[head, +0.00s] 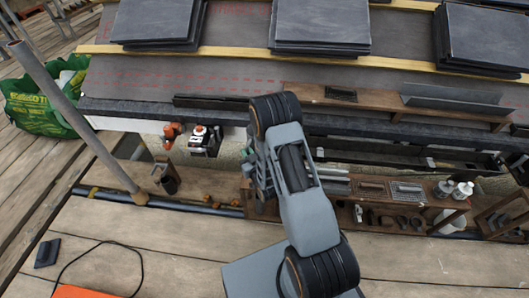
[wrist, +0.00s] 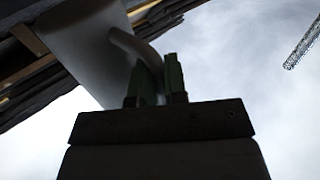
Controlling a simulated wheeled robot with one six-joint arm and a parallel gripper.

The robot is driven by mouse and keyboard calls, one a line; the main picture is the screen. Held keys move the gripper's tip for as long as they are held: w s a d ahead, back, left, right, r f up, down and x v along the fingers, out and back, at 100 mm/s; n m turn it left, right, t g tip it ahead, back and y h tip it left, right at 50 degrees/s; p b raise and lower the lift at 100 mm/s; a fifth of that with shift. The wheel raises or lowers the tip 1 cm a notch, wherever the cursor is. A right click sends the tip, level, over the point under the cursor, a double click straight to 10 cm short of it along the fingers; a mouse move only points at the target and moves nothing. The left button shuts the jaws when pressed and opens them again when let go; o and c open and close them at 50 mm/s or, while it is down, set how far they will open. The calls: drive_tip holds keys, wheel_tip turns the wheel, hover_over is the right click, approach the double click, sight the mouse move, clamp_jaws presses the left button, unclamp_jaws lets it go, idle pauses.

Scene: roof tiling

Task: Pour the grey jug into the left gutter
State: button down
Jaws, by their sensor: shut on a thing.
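In the wrist view, my gripper (wrist: 160,82) has its two green fingers closed on the curved handle of the grey jug (wrist: 88,45). The jug's pale body fills the upper left of that view, blurred and in shadow; its mouth and contents cannot be made out. In the head view, my arm hides most of the gripper, and I cannot make out the jug clearly. A short dark trough along the left part of the eave, apparently the left gutter (head: 212,101), lies beyond and left of my arm. Its right end is behind the arm.
Slate stacks (head: 320,25) lie on the roof above wooden battens. A slanted grey pole (head: 75,115) stands at left, near a green bag (head: 45,105). Orange-and-black tools (head: 202,138) hang below the eave. A wooden rack (head: 375,215) with small items stands at right.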

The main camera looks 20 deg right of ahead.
drive_tip(key=shift+w+f+n+y+b, duration=0.15)
drive_tip(key=shift+f+n+y+b, duration=0.25)
drive_tip(key=shift+f+b, duration=0.45)
drive_tip(key=y+b, duration=0.1)
drive_tip(key=f+n+y+b, duration=0.1)
drive_tip(key=b, duration=0.1)
drive_tip(key=shift+s, duration=0.2)
drive_tip(key=y+b, duration=0.1)
drive_tip(key=s+f+n+g+y+b, duration=0.1)
drive_tip(key=b, duration=0.1)
drive_tip(key=n+y+b, duration=0.1)
drive_tip(key=shift+s+f+g+b, duration=0.2)
drive_tip(key=shift+s+g+b, duration=0.05)
drive_tip(key=shift+g+b, duration=0.1)
drive_tip(key=shift+n, duration=0.3)
drive_tip(key=shift+d, duration=0.2)
